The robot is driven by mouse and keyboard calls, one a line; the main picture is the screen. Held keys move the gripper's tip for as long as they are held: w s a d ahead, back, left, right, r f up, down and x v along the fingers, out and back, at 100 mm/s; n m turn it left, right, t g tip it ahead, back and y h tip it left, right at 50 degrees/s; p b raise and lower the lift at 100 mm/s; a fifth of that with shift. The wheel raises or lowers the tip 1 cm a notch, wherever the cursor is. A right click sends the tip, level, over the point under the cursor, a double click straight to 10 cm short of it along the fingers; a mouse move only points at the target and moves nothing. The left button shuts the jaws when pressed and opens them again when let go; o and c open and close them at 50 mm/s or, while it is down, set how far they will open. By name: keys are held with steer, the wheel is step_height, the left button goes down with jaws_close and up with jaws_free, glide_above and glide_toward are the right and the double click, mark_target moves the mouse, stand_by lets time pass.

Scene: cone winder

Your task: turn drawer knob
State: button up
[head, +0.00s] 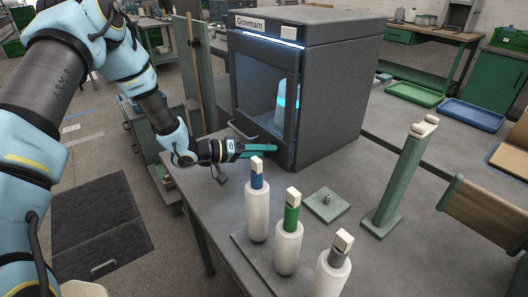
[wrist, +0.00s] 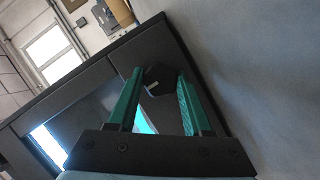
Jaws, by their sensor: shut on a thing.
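The machine labelled Glowmarn (head: 335,75) is a dark grey box on the table, with a clear front door. My gripper (head: 272,148) reaches its lower front from the left. In the wrist view the two green fingers (wrist: 159,74) stand on either side of a dark, many-sided knob (wrist: 160,82) on the machine's front. The knob bears a short pale mark. My gripper is shut on the knob. In the head view the fingers hide the knob.
A green plate with a short peg (head: 326,206) and a green stand (head: 400,180) are to the right. Open table lies between them.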

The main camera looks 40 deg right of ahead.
jaws_close()
